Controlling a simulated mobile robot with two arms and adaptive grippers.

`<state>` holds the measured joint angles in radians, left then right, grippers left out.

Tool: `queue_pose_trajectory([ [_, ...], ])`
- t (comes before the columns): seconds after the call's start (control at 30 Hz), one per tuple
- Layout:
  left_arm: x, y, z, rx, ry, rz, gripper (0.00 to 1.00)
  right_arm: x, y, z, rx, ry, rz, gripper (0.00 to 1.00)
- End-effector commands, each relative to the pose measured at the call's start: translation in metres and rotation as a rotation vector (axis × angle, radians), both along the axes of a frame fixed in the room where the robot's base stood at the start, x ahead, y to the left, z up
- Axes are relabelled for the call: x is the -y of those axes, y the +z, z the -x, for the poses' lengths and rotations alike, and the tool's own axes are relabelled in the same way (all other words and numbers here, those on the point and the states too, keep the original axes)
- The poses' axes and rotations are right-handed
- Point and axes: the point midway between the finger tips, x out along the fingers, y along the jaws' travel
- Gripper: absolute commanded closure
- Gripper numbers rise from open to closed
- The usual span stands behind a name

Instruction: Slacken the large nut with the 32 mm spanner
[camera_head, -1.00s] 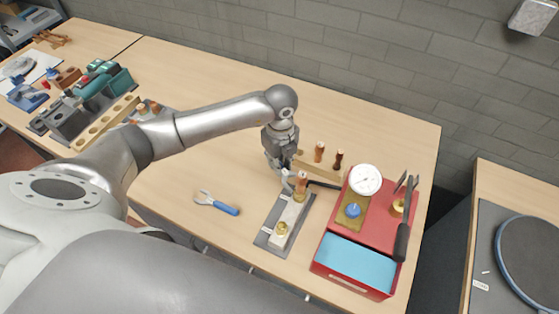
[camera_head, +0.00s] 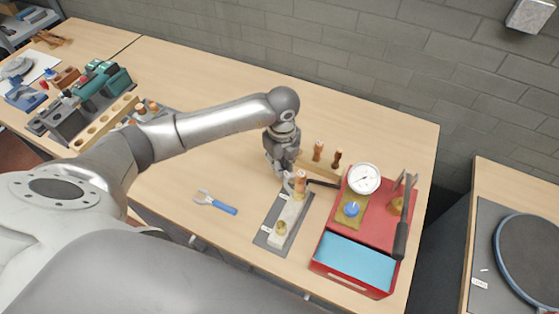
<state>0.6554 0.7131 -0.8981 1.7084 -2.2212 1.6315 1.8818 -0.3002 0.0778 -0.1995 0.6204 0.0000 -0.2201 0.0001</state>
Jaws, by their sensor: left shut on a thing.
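My left gripper (camera_head: 284,172) points down at the far end of a pale valve block (camera_head: 288,215), which lies on a grey plate (camera_head: 264,235). It is shut on a spanner (camera_head: 288,183), whose grey head shows beside the fitting; the fingers hide much of it. An upright copper pipe end (camera_head: 300,178) stands at the block's far end, next to the spanner. The nut there is too small and covered to make out. A brass nut (camera_head: 281,227) is at the near end. My right gripper is not in view.
A blue-handled adjustable spanner (camera_head: 216,202) lies left of the plate. A red toolbox (camera_head: 385,205) with a gauge (camera_head: 363,178) and a black-handled tool (camera_head: 401,238) stands close on the right. The table's middle is clear.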

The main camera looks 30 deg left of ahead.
Motion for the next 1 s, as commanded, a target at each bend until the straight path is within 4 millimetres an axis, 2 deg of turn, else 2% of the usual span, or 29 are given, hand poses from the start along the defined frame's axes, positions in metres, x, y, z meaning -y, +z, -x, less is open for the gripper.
queue_pose_trajectory([
  [1.0, 0.014, 0.001, 0.006, 0.0, 0.001, 0.0, 1.0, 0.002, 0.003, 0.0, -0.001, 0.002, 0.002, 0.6],
])
